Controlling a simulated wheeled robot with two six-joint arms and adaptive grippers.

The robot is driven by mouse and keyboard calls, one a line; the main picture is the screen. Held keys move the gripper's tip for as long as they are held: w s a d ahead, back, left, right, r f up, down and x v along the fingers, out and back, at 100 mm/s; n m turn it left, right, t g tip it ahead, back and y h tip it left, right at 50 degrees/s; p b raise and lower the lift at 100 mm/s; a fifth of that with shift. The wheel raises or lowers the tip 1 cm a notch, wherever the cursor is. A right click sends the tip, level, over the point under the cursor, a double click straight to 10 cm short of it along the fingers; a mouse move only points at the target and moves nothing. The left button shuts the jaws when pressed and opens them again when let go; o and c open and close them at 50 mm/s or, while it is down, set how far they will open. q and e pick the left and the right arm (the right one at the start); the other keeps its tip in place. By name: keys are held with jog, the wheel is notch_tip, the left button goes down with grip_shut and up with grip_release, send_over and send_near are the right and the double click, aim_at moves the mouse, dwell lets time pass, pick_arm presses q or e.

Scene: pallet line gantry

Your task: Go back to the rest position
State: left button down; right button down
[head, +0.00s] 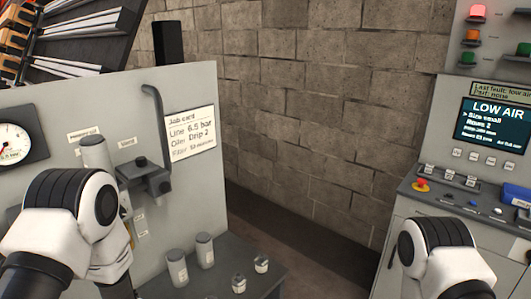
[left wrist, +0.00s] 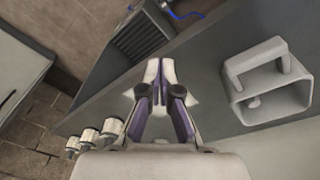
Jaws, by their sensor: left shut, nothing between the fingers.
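My left gripper (left wrist: 160,78) shows in the left wrist view with its two fingers together and nothing between them. It is over a grey shelf surface (left wrist: 205,60), with a pale boxy fitting with a handle (left wrist: 262,85) to its right, apart from it. In the head view my left arm's white and black links stand in front of the grey panel at the left, and the gripper itself is hidden. My right arm's links show at the lower right in front of the console. My right gripper is not in view.
The grey panel (head: 90,95) carries a dial gauge (head: 12,142) and a job card (head: 190,133). Several small containers, including a grey cup (head: 205,250), stand on a low shelf (head: 225,275). The right console (head: 410,205) has a LOW AIR screen (head: 492,125) and a lit red lamp (head: 478,11).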

pick_arm(q)
jog(key=s+f+m+g, duration=0.1)
jog(key=s+f, duration=0.1)
jog(key=s, duration=0.8)
jog(key=s+f+g, duration=0.1)
jog(key=s+f, duration=0.2)
jog(key=s, duration=0.7)
notch_tip(320, 180, down, 6)
jog(key=w+b, duration=0.1)
jog(key=b, duration=0.6)
jog(key=shift+w+a+f+t, duration=0.2)
jog(key=shift+a+t, duration=0.1)
jog(key=shift+a, duration=0.1)
jog(key=shift+w, duration=0.15)
